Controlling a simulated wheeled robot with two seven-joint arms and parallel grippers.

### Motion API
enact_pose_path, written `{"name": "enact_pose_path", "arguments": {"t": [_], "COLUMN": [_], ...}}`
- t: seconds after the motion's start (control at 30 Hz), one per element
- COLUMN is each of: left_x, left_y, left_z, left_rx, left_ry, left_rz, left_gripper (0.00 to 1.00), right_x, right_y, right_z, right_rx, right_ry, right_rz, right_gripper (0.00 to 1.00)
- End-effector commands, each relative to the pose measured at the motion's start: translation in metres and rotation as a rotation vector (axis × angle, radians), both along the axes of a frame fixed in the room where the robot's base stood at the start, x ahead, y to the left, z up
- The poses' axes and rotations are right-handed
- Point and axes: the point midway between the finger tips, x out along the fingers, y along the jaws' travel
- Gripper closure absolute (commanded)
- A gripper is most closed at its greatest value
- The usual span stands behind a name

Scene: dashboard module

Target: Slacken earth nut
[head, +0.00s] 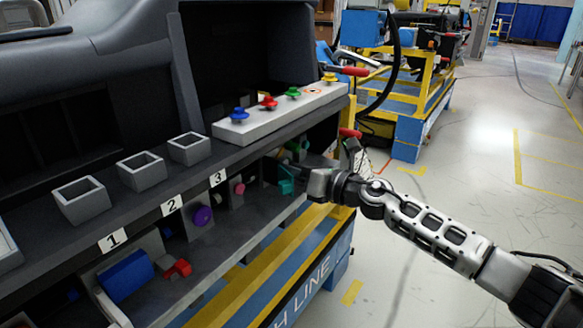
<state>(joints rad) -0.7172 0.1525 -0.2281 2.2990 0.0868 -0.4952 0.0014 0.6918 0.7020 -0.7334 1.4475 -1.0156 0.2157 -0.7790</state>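A pale terminal strip (285,115) sits on the dashboard module's upper ledge. It carries a row of coloured nuts: blue (239,114), red (268,102), green (293,93) and yellow (329,77). No readable label shows which is the earth nut. My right gripper (287,172) reaches in from the right, below the strip, at the right end of the lower shelf. A teal part (287,181) shows at its fingers; I cannot tell whether they hold it. The fingers are small and dark, so their opening is unclear. My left gripper is out of view.
Grey square sockets (142,171) stand on the ledge above labels 1, 2 and 3. Open floor (450,200) lies right.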

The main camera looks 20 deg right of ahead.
Motion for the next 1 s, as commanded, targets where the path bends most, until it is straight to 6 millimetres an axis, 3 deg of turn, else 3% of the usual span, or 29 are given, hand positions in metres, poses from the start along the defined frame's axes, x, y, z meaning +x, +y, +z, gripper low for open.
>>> {"name": "enact_pose_path", "arguments": {"t": [0.23, 0.37, 0.57, 0.8, 1.0], "left_x": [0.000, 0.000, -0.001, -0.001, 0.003], "left_y": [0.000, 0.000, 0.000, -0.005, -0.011], "left_z": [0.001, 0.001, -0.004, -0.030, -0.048], "left_rx": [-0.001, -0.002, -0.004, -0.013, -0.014], "left_ry": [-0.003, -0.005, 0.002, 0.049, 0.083], "left_rz": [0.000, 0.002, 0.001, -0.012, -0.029], "left_gripper": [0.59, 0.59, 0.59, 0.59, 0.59], "right_x": [-0.001, -0.011, -0.047, -0.092, -0.116], "right_y": [-0.002, -0.011, -0.036, -0.069, -0.087], "right_z": [0.001, 0.000, -0.001, -0.004, -0.001], "right_rx": [0.001, 0.000, -0.004, -0.002, 0.001], "right_ry": [-0.002, -0.001, 0.001, 0.004, 0.002], "right_rz": [-0.002, -0.004, -0.002, -0.002, -0.002], "right_gripper": [0.65, 0.65, 0.65, 0.65, 0.65]}}
